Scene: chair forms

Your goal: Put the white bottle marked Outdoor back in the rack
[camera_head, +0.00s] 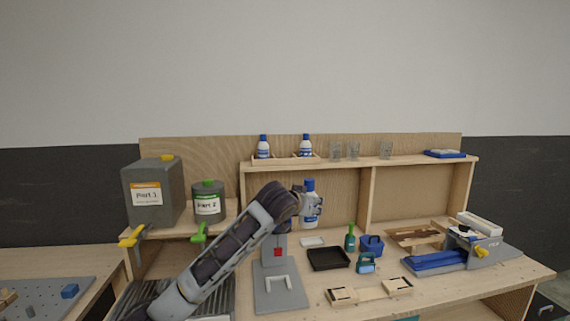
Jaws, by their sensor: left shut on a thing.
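A white bottle with a blue cap and blue label (311,212) is upright in front of the shelf's left bay, clear of the upper shelf. My left gripper (305,201) is shut on it; the fingers are partly hidden by the wrist. The label is too small to read. The rack (284,160) is a low wooden holder on the upper shelf. Two similar blue-capped bottles stand in it, one at the left end (263,147) and one at the right end (306,146), with a space between them. My right gripper is not in view.
Several clear glasses (353,151) stand right of the rack on the shelf. Below are a grey stand (279,290), a black tray (328,258), a green bottle (350,238) and a blue bin (371,245).

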